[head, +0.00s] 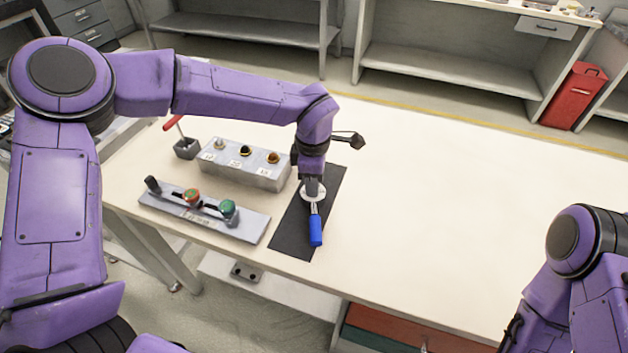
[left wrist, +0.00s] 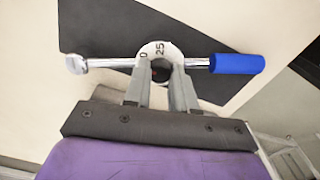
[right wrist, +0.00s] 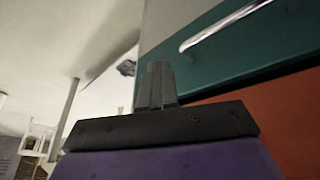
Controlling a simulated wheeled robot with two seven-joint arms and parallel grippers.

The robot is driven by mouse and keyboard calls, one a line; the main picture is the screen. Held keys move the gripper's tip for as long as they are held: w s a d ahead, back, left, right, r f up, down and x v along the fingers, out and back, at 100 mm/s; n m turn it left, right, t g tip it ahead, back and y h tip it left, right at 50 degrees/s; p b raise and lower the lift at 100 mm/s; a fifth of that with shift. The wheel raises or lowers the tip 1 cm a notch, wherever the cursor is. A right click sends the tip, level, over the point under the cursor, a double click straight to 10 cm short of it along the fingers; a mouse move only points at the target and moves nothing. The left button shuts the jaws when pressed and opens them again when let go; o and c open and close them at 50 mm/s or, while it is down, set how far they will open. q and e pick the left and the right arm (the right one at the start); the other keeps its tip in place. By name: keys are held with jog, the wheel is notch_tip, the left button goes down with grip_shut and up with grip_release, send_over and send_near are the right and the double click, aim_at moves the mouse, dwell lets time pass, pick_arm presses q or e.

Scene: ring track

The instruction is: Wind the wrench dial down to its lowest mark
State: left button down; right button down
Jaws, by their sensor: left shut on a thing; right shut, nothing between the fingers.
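The torque wrench lies on a black mat (head: 288,228) on the table, its blue handle (head: 316,230) toward the table's front edge. In the left wrist view the blue handle (left wrist: 237,64) is at the right and the silver head (left wrist: 76,64) at the left. A white dial (left wrist: 149,50) with the marks 0 and 25 sits around the wrench shaft. My left gripper (head: 312,188) points down at the dial; in the left wrist view its fingers (left wrist: 160,82) are shut on it. The fingers hide part of the dial. My right gripper (right wrist: 157,68) is shut and empty, off the table's front.
Left of the mat stand a grey block with several knobs (head: 240,172) and a grey plate with red and green knobs (head: 180,210). A red-handled tool stands in a small holder (head: 186,148). The table's right half (head: 450,200) is clear. The right wrist view shows a drawer handle (right wrist: 225,25).

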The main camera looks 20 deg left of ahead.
dwell(0.7)
pick_arm(q)
jog(key=c, duration=0.9)
grip_release()
notch_tip(320, 180, up, 11)
jog(key=shift+f, duration=0.2)
